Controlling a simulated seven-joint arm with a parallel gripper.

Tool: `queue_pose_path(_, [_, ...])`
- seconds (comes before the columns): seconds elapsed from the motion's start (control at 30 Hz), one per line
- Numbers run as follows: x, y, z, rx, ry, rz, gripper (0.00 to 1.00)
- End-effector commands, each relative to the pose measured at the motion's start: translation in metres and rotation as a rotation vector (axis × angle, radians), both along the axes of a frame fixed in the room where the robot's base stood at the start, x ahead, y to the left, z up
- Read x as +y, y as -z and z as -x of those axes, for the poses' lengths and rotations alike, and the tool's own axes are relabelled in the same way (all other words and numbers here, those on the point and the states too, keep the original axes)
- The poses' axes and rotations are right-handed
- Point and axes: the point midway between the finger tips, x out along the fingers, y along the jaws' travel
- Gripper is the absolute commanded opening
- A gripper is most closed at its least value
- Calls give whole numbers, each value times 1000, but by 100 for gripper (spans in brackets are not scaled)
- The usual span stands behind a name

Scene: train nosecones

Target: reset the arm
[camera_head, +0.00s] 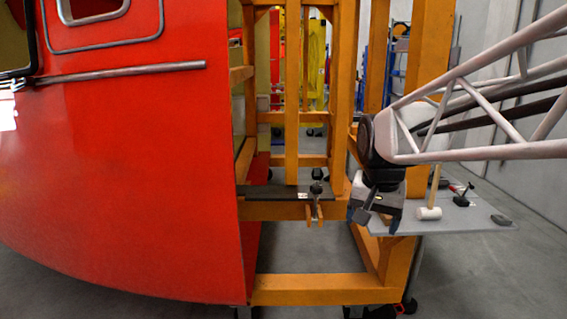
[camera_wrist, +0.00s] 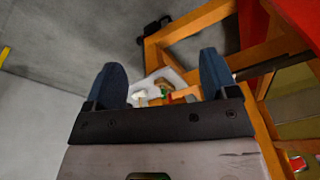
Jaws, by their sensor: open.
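My gripper (camera_head: 377,217) is in front of the orange frame in the head view, at the left end of a grey shelf. In the wrist view my gripper (camera_wrist: 164,78) shows two blue fingers spread wide with nothing between them. The fingers point down past the orange frame, with the small shelf and its items beyond them. My arm reaches in from the right of the head view. Part of the shelf is hidden behind the gripper.
A large red nosecone (camera_head: 120,170) fills the left. An orange frame (camera_head: 315,290) on casters stands beside it, with a dark clamp (camera_head: 316,190) on its bar. The grey shelf (camera_head: 480,222) holds a mallet (camera_head: 429,213) and small tools. Grey floor lies open in front.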

Motion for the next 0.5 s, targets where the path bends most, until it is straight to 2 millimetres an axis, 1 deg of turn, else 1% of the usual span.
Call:
queue_pose_path(0.03, [-1, 3, 16, -3, -22, 4, 80])
queue_pose_path(0.1, [-1, 10, 36, -6, -55, 11, 80])
queue_pose_path(0.27, [-3, 25, 81, -14, -131, 29, 80])
queue_pose_path(0.3, [-3, 29, 92, -16, -150, 33, 80])
queue_pose_path(0.5, [-4, 54, 145, -23, -245, 54, 80])
